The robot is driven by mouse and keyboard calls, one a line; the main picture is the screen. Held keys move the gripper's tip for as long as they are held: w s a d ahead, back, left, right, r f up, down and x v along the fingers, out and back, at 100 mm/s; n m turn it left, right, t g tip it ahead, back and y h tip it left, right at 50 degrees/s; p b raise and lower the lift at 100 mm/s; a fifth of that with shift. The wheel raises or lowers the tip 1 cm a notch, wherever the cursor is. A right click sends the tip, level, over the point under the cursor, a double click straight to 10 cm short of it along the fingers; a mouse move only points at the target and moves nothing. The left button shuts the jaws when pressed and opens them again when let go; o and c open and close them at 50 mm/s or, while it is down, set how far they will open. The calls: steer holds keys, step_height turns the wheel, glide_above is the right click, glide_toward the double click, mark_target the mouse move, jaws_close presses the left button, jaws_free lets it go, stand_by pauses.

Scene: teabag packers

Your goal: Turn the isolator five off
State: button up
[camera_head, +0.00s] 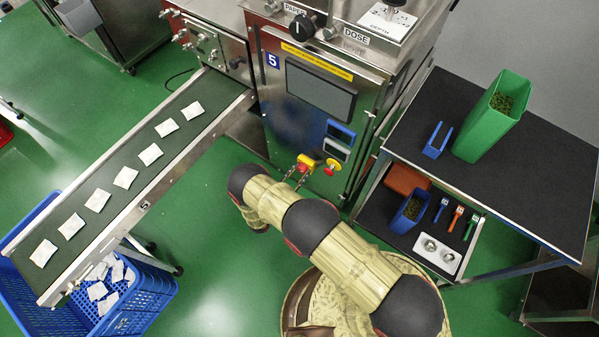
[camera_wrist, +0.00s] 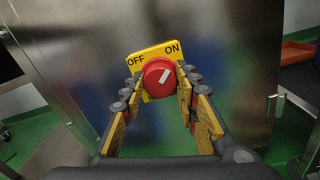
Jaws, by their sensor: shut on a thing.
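Isolator five is a red round knob (camera_wrist: 153,86) on a yellow plate (camera_wrist: 151,53) marked OFF at left and ON at right. Its white mark slants up to the right, towards ON. The isolator (camera_head: 306,160) is low on the front of the steel machine labelled 5 (camera_head: 272,60). My gripper (camera_wrist: 165,83) has a finger on each side of the knob and is shut on it. In the head view my gripper (camera_head: 297,178) reaches the isolator from below. The fingers hide the knob's sides.
A conveyor (camera_head: 110,205) with several teabags runs at left, above a blue crate (camera_head: 150,303). A dark table (camera_head: 540,165) with a green bin (camera_head: 478,138) stands at right.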

steer(key=shift+n, duration=0.4)
steer(key=n, duration=0.3)
steer(key=shift+n, duration=0.4)
steer(key=n, duration=0.9)
steer(key=shift+a, duration=0.1)
steer(key=n, duration=0.4)
steer(key=shift+w, duration=0.1)
steer(key=shift+n, duration=0.3)
steer(key=o, duration=1.2)
steer(key=shift+c, duration=0.2)
